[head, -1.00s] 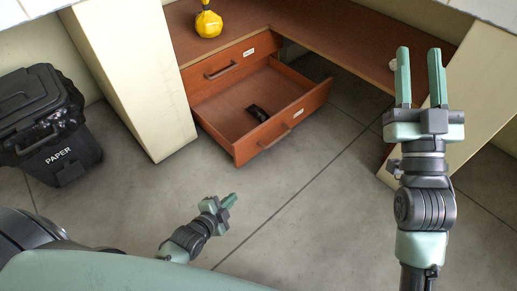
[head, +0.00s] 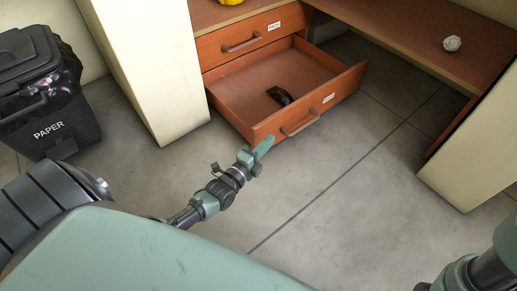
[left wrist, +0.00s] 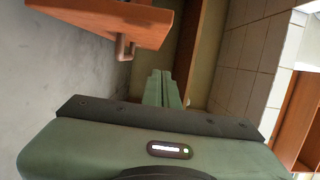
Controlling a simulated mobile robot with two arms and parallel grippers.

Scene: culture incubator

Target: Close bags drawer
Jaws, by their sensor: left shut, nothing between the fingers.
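The lower wooden drawer (head: 316,124) is pulled out under the desk and has a bar handle (head: 300,124) and a small white label. A dark curved object (head: 280,96) lies inside it. My left gripper (head: 264,145) is shut and empty, just in front of the drawer's near front corner; I cannot tell whether it touches. In the left wrist view the fingers (left wrist: 162,88) are together, with the drawer front (left wrist: 105,18) and its handle to the upper left. My right arm shows only at the bottom right of the head view; its gripper is out of frame.
The upper drawer (head: 238,42) is shut. A cream side panel (head: 150,75) stands left of the drawers, and a black paper bin (head: 48,105) further left. A crumpled white ball (head: 452,43) sits on the desk. The floor before the drawer is clear.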

